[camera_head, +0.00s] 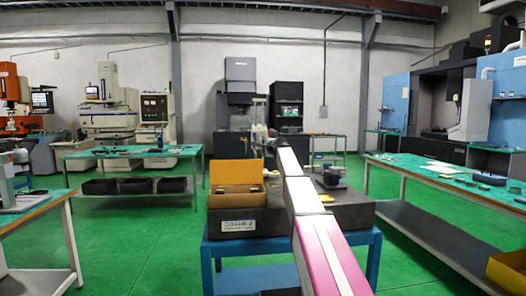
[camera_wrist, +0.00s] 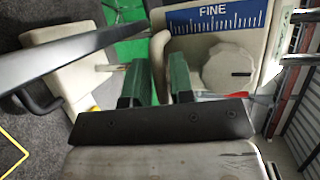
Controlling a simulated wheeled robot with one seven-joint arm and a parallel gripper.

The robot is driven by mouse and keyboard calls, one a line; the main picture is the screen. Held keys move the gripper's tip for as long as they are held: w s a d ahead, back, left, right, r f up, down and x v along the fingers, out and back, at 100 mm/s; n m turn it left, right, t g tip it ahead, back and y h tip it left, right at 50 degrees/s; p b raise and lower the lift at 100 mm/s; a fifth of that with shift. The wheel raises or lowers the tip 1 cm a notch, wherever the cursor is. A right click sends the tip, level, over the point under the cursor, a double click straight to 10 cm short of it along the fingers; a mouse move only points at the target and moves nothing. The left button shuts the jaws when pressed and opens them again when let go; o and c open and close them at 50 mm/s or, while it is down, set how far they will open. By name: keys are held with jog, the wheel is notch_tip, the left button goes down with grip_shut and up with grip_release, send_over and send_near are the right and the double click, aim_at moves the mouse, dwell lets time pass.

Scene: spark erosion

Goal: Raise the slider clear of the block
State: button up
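In the wrist view a cream housing (camera_wrist: 262,58) carries a blue scale plate marked FINE (camera_wrist: 215,17) and a round knob (camera_wrist: 228,70). It may be the slider; I cannot tell for sure. My gripper (camera_wrist: 160,85) has green fingers a narrow gap apart, with a rounded cream piece (camera_wrist: 160,48) between them. I cannot tell whether the fingers touch this piece. Another cream part (camera_wrist: 72,68) with a short rod lies to the left. In the head view my gripper, at the arm's far end, is too small and covered to read. I cannot make out the block for certain.
A dark stone plate (camera_head: 352,212) lies on a blue stand (camera_head: 207,263). An open yellow-brown box (camera_head: 237,198) stands on its left and a small dark device (camera_head: 332,176) on its right. Green-topped benches stand left (camera_head: 125,153) and right (camera_head: 455,178). A dark bar (camera_wrist: 70,52) crosses the wrist view.

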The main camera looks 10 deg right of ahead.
jog(key=v, duration=1)
jog(key=shift+s+d, duration=0.15)
jog(key=shift+s, duration=0.25)
